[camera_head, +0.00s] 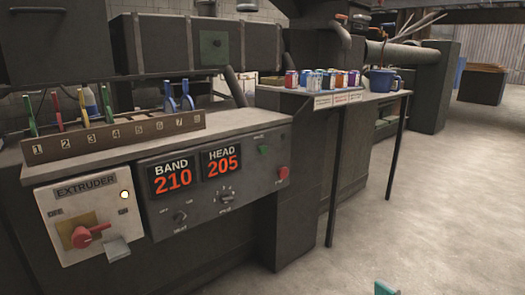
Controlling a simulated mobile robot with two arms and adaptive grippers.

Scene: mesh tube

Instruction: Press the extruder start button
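The grey control panel (216,185) shows red readouts, BAND 210 and HEAD 205. A small green button (264,150) sits at its upper right, and a red knob-like button (282,173) is below it. Their labels are too small to read. Left of it is a pale box marked EXTRUDER (86,188) with a red rotary handle (88,236) on a yellow plate, and a lit white lamp (124,195). A small teal piece (386,289) at the bottom edge looks like the tip of my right gripper; the rest is cut off. My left gripper is out of view.
A numbered rack (118,134) with several coloured clip tools stands on the ledge above the panel. Open concrete floor (440,190) lies at right.

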